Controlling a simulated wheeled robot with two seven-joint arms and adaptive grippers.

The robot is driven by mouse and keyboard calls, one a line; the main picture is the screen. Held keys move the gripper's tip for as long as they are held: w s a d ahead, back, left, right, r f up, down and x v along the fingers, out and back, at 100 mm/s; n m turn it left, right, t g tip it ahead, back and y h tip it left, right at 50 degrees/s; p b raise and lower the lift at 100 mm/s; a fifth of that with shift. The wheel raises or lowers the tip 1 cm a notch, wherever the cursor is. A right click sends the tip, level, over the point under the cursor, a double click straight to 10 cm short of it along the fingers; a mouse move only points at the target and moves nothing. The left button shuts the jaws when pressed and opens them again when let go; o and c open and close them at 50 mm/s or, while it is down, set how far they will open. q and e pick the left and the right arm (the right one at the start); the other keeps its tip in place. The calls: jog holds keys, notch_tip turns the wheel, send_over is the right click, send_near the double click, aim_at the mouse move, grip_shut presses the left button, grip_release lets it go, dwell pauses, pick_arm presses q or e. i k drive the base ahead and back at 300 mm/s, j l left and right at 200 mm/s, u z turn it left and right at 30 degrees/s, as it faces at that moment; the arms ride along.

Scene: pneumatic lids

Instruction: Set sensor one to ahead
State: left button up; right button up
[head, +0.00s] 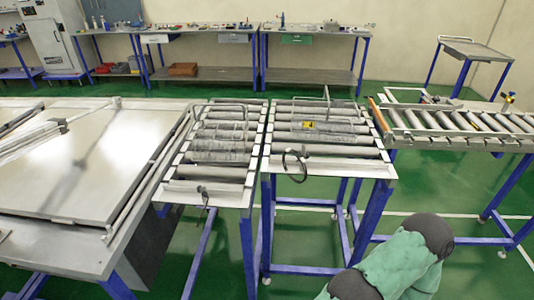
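No part is legibly marked as sensor one, so I cannot tell which it is. A small dark device with a thin cable (203,192) sits at the front edge of the left roller conveyor (232,197). A black cable loop (295,165) hangs at the front of the middle roller conveyor (340,166). A small yellow label or part (309,125) shows among the middle rollers. A small yellow and dark part (508,100) stands at the far right conveyor. Neither gripper is in view; a green and black arm link of mine shows at the bottom right.
A large metal-topped table (90,150) fills the left. A roller conveyor (470,122) on blue legs stands at the right. Workbenches (210,75) with tools line the back wall, beside a grey cabinet (50,40). Green floor (480,270) is open at the lower right.

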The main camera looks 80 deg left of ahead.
aim_at(304, 155)
jog(key=u, duration=2.4)
